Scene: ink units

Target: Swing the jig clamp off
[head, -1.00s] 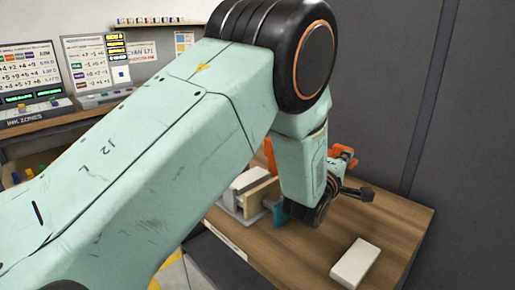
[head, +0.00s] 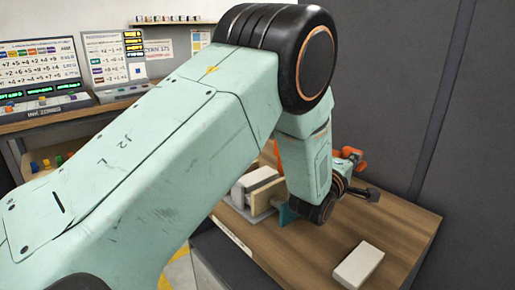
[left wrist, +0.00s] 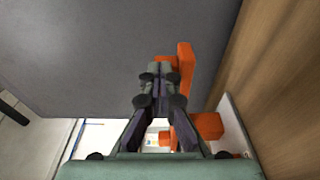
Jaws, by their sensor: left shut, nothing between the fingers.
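The orange clamp (head: 350,157) shows on both sides of my left arm's lower link in the head view. In the left wrist view the orange clamp (left wrist: 185,70) has an upright bar and a block lower right. My left gripper (left wrist: 157,72) is shut and empty, its fingertips just left of the upright bar; I cannot tell whether they touch. The jig (head: 262,188), with pale blocks and a tan plate, stands left of my wrist. My right gripper is not in view.
A loose white block (head: 358,265) lies on the wooden bench (head: 300,250) at its front right. A dark grey wall (head: 400,90) rises close behind the bench. Screens (head: 40,75) stand on another bench at the far left. The bench's right part is mostly clear.

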